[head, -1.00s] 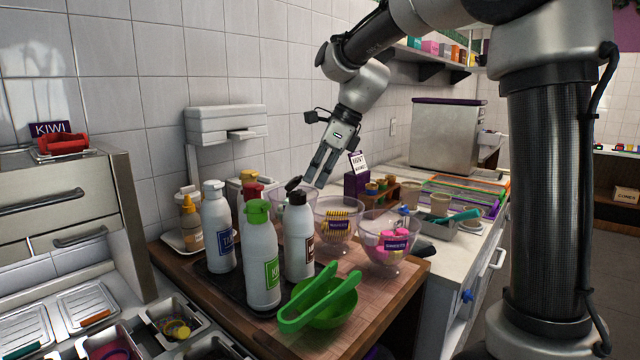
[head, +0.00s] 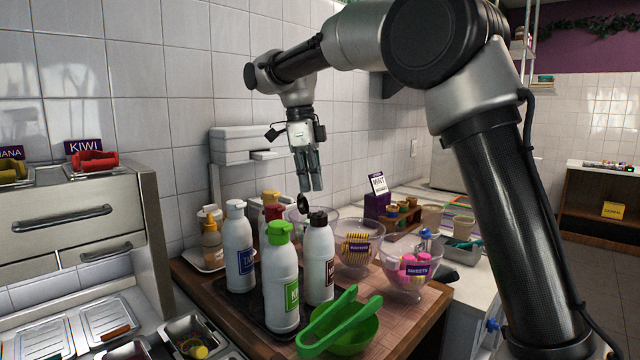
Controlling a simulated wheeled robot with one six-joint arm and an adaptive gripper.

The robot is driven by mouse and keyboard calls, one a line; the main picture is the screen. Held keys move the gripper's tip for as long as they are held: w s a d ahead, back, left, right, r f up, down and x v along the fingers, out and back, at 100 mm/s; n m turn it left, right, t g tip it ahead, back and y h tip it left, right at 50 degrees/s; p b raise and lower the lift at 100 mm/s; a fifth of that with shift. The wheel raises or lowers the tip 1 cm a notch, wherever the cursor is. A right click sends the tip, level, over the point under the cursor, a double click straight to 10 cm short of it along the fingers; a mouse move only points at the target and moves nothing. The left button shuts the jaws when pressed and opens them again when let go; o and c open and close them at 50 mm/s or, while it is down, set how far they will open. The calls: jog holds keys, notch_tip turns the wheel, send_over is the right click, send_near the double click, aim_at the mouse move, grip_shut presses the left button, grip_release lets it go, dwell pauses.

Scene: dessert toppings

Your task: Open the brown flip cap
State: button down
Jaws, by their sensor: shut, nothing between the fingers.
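A white bottle (head: 318,262) with a brown cap (head: 318,218) stands upright at the right of a group of squeeze bottles. The cap's round dark lid (head: 303,207) shows raised at the left of the cap top, standing up rather than lying flat. My gripper (head: 313,187) points down just above the lid and cap. Its fingers are shut and hold nothing. I cannot tell whether a fingertip touches the lid. The bottle's lower left side is partly hidden by the green-capped bottle (head: 281,285).
Glass bowls (head: 357,247) are to the right. Green tongs (head: 335,322) and a green bowl (head: 357,338) lie in front. The tiled wall is behind.

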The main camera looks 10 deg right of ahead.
jog(key=shift+w+a+f, duration=0.1)
jog(key=shift+w+a, duration=0.2)
jog(key=shift+a, duration=0.5)
jog(key=shift+w+a+f, duration=0.1)
jog(key=shift+w+a, duration=0.15)
jog(key=shift+a, duration=0.55)
jog(key=shift+r, duration=0.1)
dwell(0.5)
